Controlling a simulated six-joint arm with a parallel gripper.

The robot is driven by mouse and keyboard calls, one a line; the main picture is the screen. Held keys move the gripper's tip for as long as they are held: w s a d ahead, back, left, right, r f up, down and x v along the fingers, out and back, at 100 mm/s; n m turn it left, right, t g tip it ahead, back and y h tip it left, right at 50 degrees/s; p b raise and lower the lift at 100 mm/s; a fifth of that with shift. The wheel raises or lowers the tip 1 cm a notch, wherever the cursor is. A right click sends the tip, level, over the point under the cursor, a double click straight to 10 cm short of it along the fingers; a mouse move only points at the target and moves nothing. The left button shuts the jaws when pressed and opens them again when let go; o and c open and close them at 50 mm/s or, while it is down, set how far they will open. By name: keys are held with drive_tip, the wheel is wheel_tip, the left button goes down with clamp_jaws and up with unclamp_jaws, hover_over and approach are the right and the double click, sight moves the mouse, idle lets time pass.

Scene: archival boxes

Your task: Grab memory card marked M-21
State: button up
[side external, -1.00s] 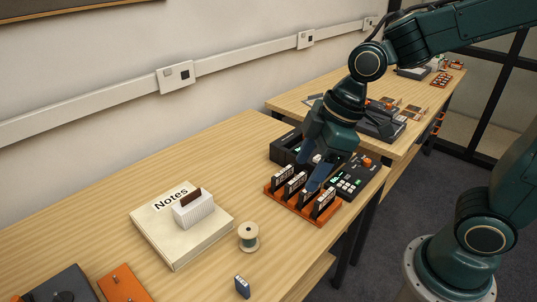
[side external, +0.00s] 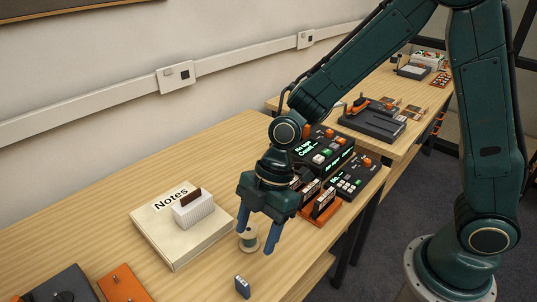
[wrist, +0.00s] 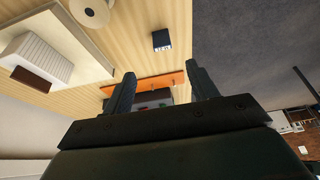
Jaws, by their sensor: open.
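A small dark card (side external: 242,287) stands on the table near its front edge; in the wrist view it shows as a dark block (wrist: 161,40) with a pale striped edge. No M-21 marking is readable on it. An orange rack (side external: 312,222) holds dark cards with white labels (side external: 324,202), too small to read and partly hidden by my gripper. My gripper (side external: 255,235) is open and empty, pointing down above the table between the rack and the small card. In the wrist view its fingers (wrist: 160,72) are spread with nothing held between them.
A thread spool (side external: 248,238) is close behind my fingers. A Notes box (side external: 165,240) carrying a white ribbed holder (side external: 194,211) lies left. Dark devices with lit displays (side external: 322,150) stand behind the rack. An orange panel (side external: 122,284) lies front left.

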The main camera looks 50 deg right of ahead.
sight(242, 284)
drive_tip(key=shift+x, duration=4.3)
drive_tip(key=shift+f, duration=0.1)
drive_tip(key=shift+x, duration=2.5)
drive_tip(key=shift+s, duration=0.15)
drive_tip(key=c, duration=1.1)
